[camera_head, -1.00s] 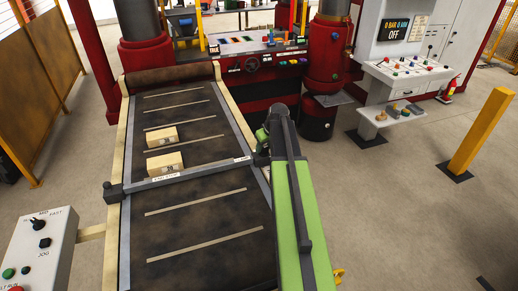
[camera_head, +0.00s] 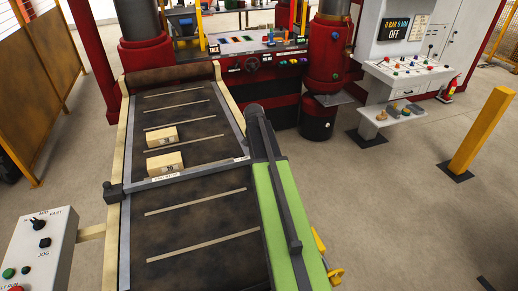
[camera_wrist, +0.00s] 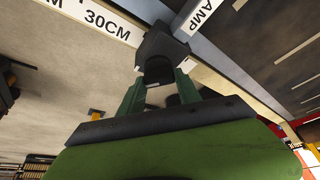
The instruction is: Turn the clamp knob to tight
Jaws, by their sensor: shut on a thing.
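In the wrist view the dark round clamp knob (camera_wrist: 157,71) sits under a dark clamp block (camera_wrist: 160,45). My gripper (camera_wrist: 159,88) has its two green fingers on either side of the knob and is shut on it. A label ending in "AMP" (camera_wrist: 204,14) is on the bar beside the block. Any loose or tight mark on the knob is not visible. In the head view my arm hides the knob and gripper. The grey stop bar (camera_head: 205,174) crosses the conveyor there, with a dark block (camera_head: 113,192) at its left end.
Two pale bricks (camera_head: 162,135) (camera_head: 165,162) lie on the conveyor belt (camera_head: 190,215) beyond the bar. A rail marked "30CM" (camera_wrist: 107,22) runs by the clamp. A control box (camera_head: 38,250) stands left, a yellow post (camera_head: 482,132) right. Open floor (camera_head: 400,210) lies right of my arm.

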